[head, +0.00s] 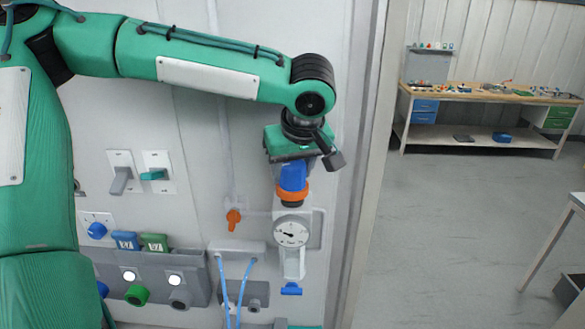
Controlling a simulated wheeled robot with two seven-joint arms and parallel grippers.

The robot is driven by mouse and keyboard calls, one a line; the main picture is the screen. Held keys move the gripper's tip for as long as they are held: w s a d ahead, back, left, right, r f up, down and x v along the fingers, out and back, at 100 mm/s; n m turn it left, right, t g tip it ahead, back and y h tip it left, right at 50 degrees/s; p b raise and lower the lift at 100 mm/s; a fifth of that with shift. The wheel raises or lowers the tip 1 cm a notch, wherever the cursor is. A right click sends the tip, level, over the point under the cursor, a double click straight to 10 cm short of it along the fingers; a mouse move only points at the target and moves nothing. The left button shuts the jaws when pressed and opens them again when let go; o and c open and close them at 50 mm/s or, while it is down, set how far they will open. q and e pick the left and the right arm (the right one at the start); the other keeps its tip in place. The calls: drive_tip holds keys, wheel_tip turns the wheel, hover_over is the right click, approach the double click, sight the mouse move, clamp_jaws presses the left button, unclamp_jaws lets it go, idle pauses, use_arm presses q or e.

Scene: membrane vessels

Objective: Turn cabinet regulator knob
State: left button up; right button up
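The cabinet regulator is on the pale wall panel, with a round white gauge (291,232) on its body. Above the gauge are an orange collar (292,193) and a blue part (292,177) that looks like the regulator knob. A small blue handle (291,290) is at the lower end. My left gripper (293,161) points down right at the top of the blue part and overlaps it. Its fingertips are largely hidden, so I cannot tell whether they touch or grip it. My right gripper is not in view.
An orange valve handle (233,219) is left of the gauge. Two lever switches (120,178), a blue wall knob (97,230) and a grey holder (193,284) with coloured parts are further left. Open floor (440,220) and a workbench (490,93) lie to the right.

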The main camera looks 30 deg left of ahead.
use_arm(q)
drive_tip(key=shift+c, duration=0.2)
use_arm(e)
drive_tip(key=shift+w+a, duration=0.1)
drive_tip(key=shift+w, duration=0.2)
use_arm(q)
drive_tip(key=shift+m, duration=0.3)
drive_tip(key=shift+m+t+h, duration=0.3)
drive_tip(key=shift+m+h, duration=0.1)
drive_tip(key=shift+m, duration=0.6)
drive_tip(key=m+h, duration=0.1)
drive_tip(key=m, duration=0.1)
drive_tip(key=shift+r+m+t, duration=0.1)
drive_tip(key=shift+m+t, duration=0.2)
drive_tip(key=m+h, duration=0.1)
drive_tip(key=m, duration=0.2)
drive_tip(key=shift+m+t, duration=0.3)
drive_tip(key=shift+m, duration=0.1)
drive_tip(key=shift+m+h, duration=1)
drive_tip(key=shift+m, duration=1.1)
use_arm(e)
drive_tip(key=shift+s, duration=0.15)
